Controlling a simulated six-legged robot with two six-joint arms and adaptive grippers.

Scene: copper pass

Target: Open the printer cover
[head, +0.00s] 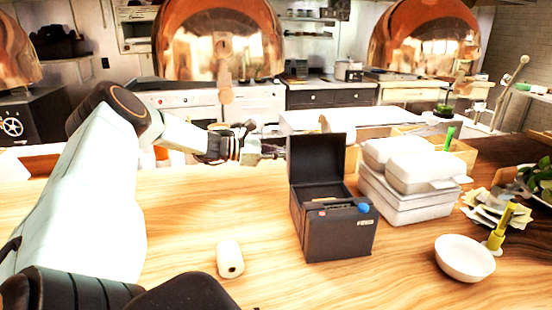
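The black printer (338,232) stands on the wooden counter in the middle of the head view. Its cover (316,159) is raised and stands upright at the back, with the inside of the printer showing. A blue button is on its front right corner. My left gripper (279,150) is just left of the raised cover, near its upper edge. The fingers are small and dark here, and I cannot tell whether they are open or shut, or whether they touch the cover. My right gripper is not in view.
A white paper roll (230,259) lies left of the printer. White takeaway boxes (408,190) are stacked close on its right. A white bowl (464,258), a yellow-green holder (498,232) and scattered paper notes (487,209) are further right.

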